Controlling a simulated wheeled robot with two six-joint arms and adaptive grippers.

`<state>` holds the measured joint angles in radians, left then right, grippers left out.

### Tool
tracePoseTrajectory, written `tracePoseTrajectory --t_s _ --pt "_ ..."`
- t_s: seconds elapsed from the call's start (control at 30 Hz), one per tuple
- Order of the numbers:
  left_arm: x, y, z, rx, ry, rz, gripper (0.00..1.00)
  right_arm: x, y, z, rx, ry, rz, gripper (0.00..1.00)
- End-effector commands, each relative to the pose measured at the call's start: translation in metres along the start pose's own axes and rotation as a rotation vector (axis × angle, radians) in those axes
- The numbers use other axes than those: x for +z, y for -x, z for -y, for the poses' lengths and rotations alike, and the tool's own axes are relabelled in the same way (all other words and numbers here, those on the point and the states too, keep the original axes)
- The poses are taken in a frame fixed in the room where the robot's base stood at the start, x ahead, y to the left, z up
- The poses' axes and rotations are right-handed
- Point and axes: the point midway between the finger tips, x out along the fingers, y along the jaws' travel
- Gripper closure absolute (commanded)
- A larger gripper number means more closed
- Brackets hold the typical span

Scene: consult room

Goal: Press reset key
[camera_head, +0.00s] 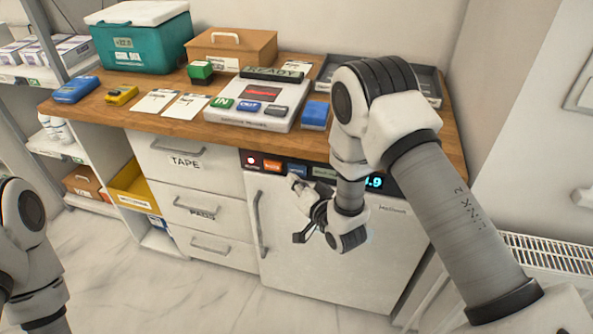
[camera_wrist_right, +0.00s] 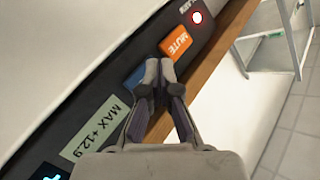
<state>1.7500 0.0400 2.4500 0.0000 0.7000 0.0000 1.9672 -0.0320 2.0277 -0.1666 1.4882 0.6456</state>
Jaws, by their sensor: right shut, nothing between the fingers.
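The black control panel (camera_head: 328,168) runs along the top of the white fridge. On it a blue key (camera_head: 296,168), its lettering unreadable in the head view, sits right of the orange MUTE key (camera_head: 272,165). In the right wrist view the blue key (camera_wrist_right: 136,78) is partly hidden behind my fingers, beside the orange MUTE key (camera_wrist_right: 175,42). My right gripper (camera_head: 295,181) is shut and empty, its fingertips (camera_wrist_right: 160,68) at the blue key's edge. I cannot tell whether they touch it. My left arm shows at the left edge, but its gripper is out of view.
A lit red lamp (camera_wrist_right: 197,17) is beyond the MUTE key, and a pale green MAX label (camera_wrist_right: 95,127) is on the other side. The fridge door handle (camera_head: 258,224) stands out below the panel. The wooden counter (camera_head: 150,115) above holds several boxes and devices.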

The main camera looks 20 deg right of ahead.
Motion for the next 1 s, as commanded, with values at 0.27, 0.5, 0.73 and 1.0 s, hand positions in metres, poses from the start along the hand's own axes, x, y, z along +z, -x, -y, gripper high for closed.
tracePoseTrajectory --t_s 0.27,0.5,0.73,1.0 --pt "0.0000 0.0000 0.0000 0.000 0.000 0.000 1.00 0.0002 0.0000 0.0000 0.000 0.000 0.000 1.00" --pt "0.0000 0.0000 0.0000 0.000 0.000 0.000 1.00 0.0002 0.0000 0.0001 0.000 0.000 0.000 1.00" --pt "0.0000 -0.0001 0.0000 0.000 0.000 0.000 1.00 0.0000 -0.0001 -0.0001 0.000 0.000 0.000 1.00" --pt "0.0000 -0.0013 0.0000 0.000 0.000 0.000 1.00 -0.0042 -0.0057 -0.0039 0.000 0.000 0.000 1.00"
